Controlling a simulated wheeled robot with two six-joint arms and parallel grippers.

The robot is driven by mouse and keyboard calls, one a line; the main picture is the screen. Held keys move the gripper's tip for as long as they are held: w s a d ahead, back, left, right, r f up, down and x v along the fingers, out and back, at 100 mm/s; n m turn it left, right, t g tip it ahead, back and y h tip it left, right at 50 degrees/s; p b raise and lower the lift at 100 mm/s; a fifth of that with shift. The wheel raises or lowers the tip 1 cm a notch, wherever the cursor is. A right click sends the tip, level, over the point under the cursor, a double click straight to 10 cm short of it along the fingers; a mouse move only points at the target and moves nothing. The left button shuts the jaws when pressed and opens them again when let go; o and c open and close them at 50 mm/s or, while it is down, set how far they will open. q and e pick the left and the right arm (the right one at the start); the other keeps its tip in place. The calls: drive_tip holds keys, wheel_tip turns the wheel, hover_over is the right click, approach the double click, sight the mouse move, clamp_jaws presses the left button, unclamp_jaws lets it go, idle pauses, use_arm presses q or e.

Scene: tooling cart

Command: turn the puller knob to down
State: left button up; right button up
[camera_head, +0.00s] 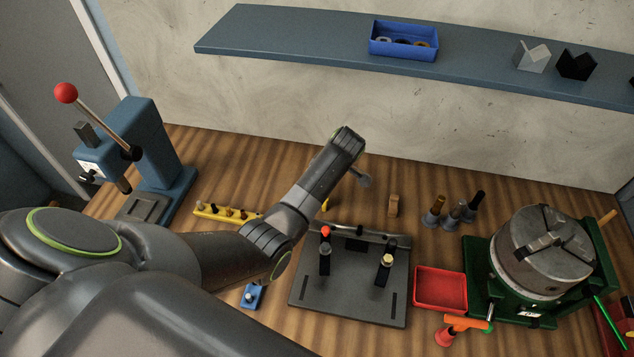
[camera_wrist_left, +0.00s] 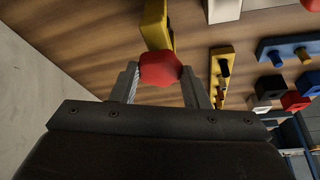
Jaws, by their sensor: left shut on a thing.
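In the left wrist view a red faceted knob (camera_wrist_left: 160,69) sits between the fingertips of my left gripper (camera_wrist_left: 161,80), which is shut on it. A yellow body (camera_wrist_left: 155,25) shows right behind the knob. Which way the knob is turned cannot be told. In the head view my left arm reaches in from the left over the bench, and its own links hide the gripper and the knob. A small yellow piece (camera_head: 325,205) shows at the arm's edge. My right gripper is not in view.
A dark plate fixture (camera_head: 345,285) with red- and yellow-topped clamps lies below the arm. A yellow rack (camera_head: 222,213) and blue press (camera_head: 150,150) stand left. A red tray (camera_head: 440,289) and chuck (camera_head: 545,250) stand right. A blue shelf (camera_head: 300,38) overhangs the back.

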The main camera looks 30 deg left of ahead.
use_arm(q)
drive_tip(key=shift+w+n+g, duration=0.15)
drive_tip(key=shift+n+g, duration=0.45)
drive_tip(key=shift+n, duration=0.9)
drive_tip(key=shift+b, duration=0.3)
drive_tip(key=o, duration=1)
